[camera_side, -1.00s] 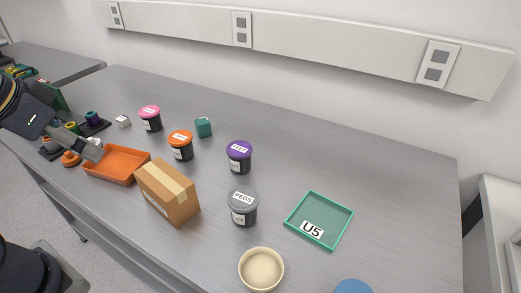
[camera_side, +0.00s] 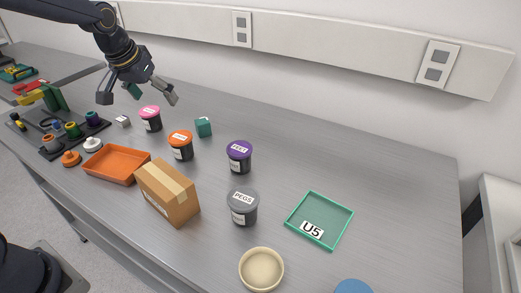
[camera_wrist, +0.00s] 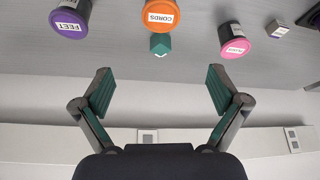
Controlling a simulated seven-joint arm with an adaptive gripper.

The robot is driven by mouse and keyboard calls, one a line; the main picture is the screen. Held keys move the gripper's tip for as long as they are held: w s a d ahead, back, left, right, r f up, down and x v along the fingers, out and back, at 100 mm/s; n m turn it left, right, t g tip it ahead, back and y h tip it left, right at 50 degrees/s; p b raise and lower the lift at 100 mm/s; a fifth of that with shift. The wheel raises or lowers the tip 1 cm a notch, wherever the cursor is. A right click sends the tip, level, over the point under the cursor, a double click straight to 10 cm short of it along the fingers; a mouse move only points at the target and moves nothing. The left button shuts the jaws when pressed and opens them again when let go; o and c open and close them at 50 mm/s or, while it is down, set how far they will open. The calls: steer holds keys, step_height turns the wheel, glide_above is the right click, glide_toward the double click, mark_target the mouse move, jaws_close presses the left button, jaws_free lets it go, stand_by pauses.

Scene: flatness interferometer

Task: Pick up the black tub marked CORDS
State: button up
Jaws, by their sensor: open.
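The black tub marked CORDS (camera_side: 181,146) has an orange lid and stands upright on the grey bench, behind the cardboard box. In the wrist view its orange lid (camera_wrist: 161,14) is at the top centre, the label reading CORDS, cut by the frame edge. My gripper (camera_side: 138,98) is open and empty, raised above the bench at the upper left of the side view, up and left of the tub. In the wrist view my gripper (camera_wrist: 159,72) has its fingers spread wide, with the tub beyond them.
Near the tub are a teal cube (camera_side: 203,127), a pink-lidded tub (camera_side: 150,118), a purple-lidded FEET tub (camera_side: 239,156), a cardboard box (camera_side: 168,192) and an orange tray (camera_side: 117,164). A grey-lidded PEGS tub (camera_side: 242,206) and green tray (camera_side: 320,220) stand farther right.

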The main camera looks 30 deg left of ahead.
mark_target(180, 136)
steer(key=x, duration=1.2)
steer(key=s+x, duration=0.1)
steer(key=x, duration=0.4)
steer(key=shift+w+f, duration=0.1)
steer(key=shift+f, duration=0.5)
steer(key=shift+c, duration=0.4)
steer(key=c, duration=1)
